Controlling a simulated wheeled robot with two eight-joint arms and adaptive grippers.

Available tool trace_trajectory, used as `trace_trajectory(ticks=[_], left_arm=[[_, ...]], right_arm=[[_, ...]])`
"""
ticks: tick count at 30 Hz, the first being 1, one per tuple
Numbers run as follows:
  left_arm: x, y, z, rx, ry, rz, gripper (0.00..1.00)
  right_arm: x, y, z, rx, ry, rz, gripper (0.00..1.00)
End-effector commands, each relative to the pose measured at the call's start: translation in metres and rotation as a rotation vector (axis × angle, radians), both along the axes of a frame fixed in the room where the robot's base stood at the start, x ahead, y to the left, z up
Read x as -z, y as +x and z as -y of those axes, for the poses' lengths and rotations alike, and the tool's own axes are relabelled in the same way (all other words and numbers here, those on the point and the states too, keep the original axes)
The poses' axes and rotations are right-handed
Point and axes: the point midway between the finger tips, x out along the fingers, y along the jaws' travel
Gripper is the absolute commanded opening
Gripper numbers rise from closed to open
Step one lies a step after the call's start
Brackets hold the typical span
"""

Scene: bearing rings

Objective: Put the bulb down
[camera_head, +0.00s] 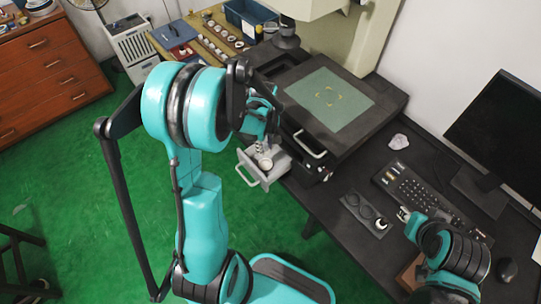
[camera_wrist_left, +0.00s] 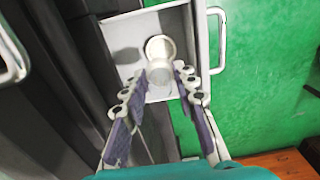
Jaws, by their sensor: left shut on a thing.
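The bulb (camera_wrist_left: 160,62) is a pale, round-ended piece between the fingertips of my left gripper (camera_wrist_left: 165,76) in the left wrist view. The gripper is shut on it, over a small open drawer (camera_wrist_left: 125,35). In the head view my left gripper (camera_head: 261,143) is partly hidden by its own arm and points down at the drawer (camera_head: 248,167); a small pale round shape (camera_head: 265,164) shows there. I cannot tell whether the bulb touches the drawer floor. My right gripper (camera_head: 404,213) is over the desk at the right; its jaw state is unclear.
The drawer juts from a dark machine with a green-grey top (camera_head: 330,98) and a handle (camera_head: 309,146). On the desk lie a dark panel with round recesses (camera_head: 362,211), a keypad (camera_head: 410,183) and a crumpled white thing (camera_head: 398,141). Green floor (camera_head: 75,180) is open at left.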

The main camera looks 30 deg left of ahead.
Motion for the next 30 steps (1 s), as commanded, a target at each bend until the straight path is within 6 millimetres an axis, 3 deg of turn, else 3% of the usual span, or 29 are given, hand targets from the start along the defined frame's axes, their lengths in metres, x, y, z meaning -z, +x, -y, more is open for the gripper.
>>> trace_trajectory(ticks=[1, 4, 11, 17, 29, 30], left_arm=[[0.015, 0.0, 0.0, -0.003, 0.0, 0.0, 0.0], [0.034, 0.0, 0.0, -0.001, 0.0, 0.0, 0.0], [0.054, 0.0, 0.0, 0.001, 0.0, 0.0, 0.0], [0.083, 0.0, 0.0, 0.002, 0.0, 0.0, 0.0], [0.089, 0.0, 0.0, 0.002, 0.0, 0.0, 0.0], [0.088, 0.0, 0.0, 0.002, 0.0, 0.0, 0.33]], right_arm=[[0.008, 0.0, 0.0, 0.0, 0.0, 0.0, 0.31], [0.016, 0.0, 0.0, 0.0, 0.0, 0.0, 0.31], [0.022, 0.0, 0.0, 0.0, 0.0, 0.0, 0.31], [0.033, 0.0, 0.0, 0.0, 0.0, 0.0, 0.31], [0.037, 0.0, 0.0, 0.0, 0.0, 0.0, 0.31], [0.037, 0.0, 0.0, 0.0, 0.0, 0.0, 0.31]])
